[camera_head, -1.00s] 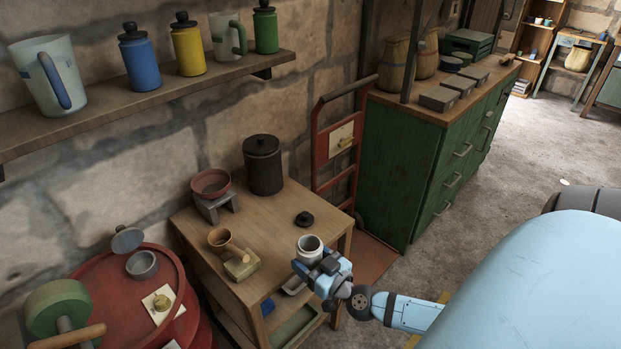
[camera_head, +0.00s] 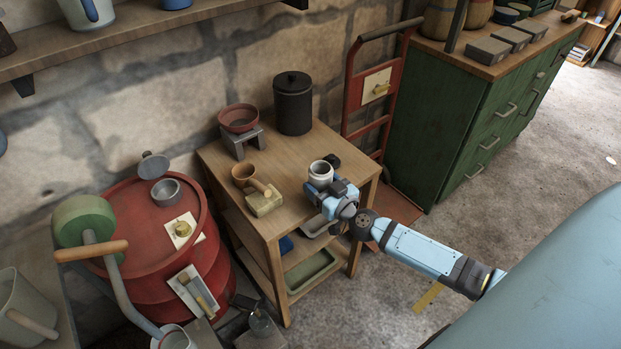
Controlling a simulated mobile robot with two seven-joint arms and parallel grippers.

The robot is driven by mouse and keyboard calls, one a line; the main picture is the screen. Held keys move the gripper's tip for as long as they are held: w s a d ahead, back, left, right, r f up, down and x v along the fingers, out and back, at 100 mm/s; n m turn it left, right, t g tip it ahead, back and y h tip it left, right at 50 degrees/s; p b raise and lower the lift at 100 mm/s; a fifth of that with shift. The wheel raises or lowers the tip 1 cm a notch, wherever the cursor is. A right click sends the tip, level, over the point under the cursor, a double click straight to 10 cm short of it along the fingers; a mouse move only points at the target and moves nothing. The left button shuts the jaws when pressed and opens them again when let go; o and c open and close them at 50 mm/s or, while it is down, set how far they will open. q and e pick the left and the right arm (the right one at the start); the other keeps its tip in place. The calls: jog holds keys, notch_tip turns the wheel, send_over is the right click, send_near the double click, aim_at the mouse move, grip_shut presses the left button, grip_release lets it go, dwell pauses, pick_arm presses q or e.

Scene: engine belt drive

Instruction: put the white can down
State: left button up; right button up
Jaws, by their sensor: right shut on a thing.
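The white can (camera_head: 320,172) is at the front right of the small wooden table's top (camera_head: 290,206). Its open top faces up and it looks upright. My right gripper (camera_head: 323,188) comes in from the right and is shut on the can, covering its lower front. I cannot tell whether the can's base touches the tabletop. My left gripper is not in view.
A red drum (camera_head: 150,232) is left.

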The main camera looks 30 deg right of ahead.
aim_at(311, 179)
jog(key=shift+w, duration=0.55)
jog(key=w, duration=0.3)
jog(key=shift+a, duration=0.15)
jog(key=shift+w+f+b, duration=0.1)
jog(key=shift+f+b, duration=0.7)
jog(key=shift+b, duration=0.15)
jog(key=shift+f, duration=0.1)
jog(key=shift+r, duration=0.2)
jog(key=shift+f, duration=0.15)
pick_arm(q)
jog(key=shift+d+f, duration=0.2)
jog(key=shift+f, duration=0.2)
pick_arm(e)
jog(key=o, duration=1.5)
